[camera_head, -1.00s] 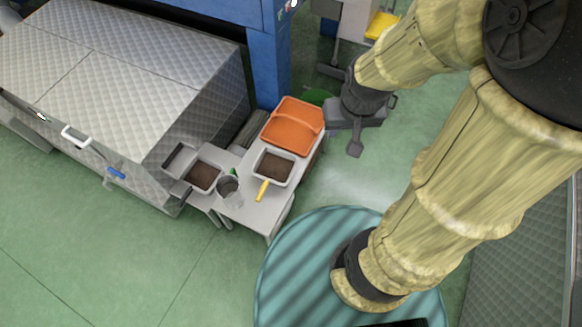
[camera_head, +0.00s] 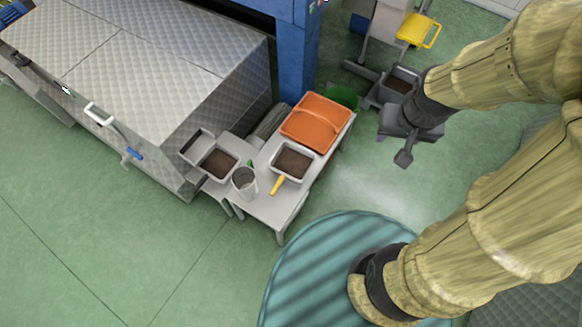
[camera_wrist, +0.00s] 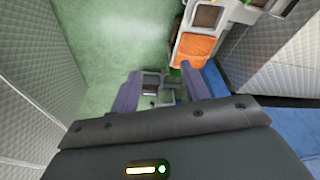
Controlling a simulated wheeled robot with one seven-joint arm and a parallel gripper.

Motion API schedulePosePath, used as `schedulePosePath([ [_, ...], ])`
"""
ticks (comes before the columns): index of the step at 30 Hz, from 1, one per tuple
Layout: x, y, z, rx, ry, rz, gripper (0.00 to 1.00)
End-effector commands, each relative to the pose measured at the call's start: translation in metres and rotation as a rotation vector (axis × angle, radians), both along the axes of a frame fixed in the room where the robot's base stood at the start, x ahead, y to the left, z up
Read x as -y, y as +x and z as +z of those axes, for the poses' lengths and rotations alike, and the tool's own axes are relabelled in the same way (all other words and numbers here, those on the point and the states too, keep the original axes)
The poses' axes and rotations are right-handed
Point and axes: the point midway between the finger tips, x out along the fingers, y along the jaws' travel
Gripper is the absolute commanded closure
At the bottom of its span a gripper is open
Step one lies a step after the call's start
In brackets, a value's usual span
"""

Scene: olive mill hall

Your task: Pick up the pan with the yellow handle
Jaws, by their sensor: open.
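The pan with the yellow handle (camera_head: 277,185) is a pale square pan with dark brown contents (camera_head: 292,162). It rests on a small light grey table (camera_head: 262,211), in front of an orange tray, its handle toward the table's front edge. My gripper (camera_head: 403,158) is open and empty, in the air right of the table and apart from the pan. Its two fingers (camera_wrist: 161,90) show in the wrist view.
A second brown-filled pan (camera_head: 218,164) and a metal cup (camera_head: 244,181) stand left of the pan. The orange tray (camera_head: 316,122) is behind it. A blue post (camera_head: 297,60) and quilted metal machine (camera_head: 150,75) stand beyond. Green floor (camera_head: 130,250) is open in front.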

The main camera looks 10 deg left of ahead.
Motion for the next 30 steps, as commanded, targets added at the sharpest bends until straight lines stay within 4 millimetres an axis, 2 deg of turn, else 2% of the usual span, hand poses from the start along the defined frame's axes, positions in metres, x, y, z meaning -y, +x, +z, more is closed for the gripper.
schedulePosePath([
  [5,-0.006,0.016,-0.054,-0.001,-0.002,-0.014,0.53],
  [14,-0.037,0.058,-0.177,0.014,0.056,-0.050,0.53],
  [21,-0.076,0.082,-0.278,0.010,0.170,-0.086,0.53],
  [30,-0.138,0.096,-0.401,-0.038,0.379,-0.151,0.53],
])
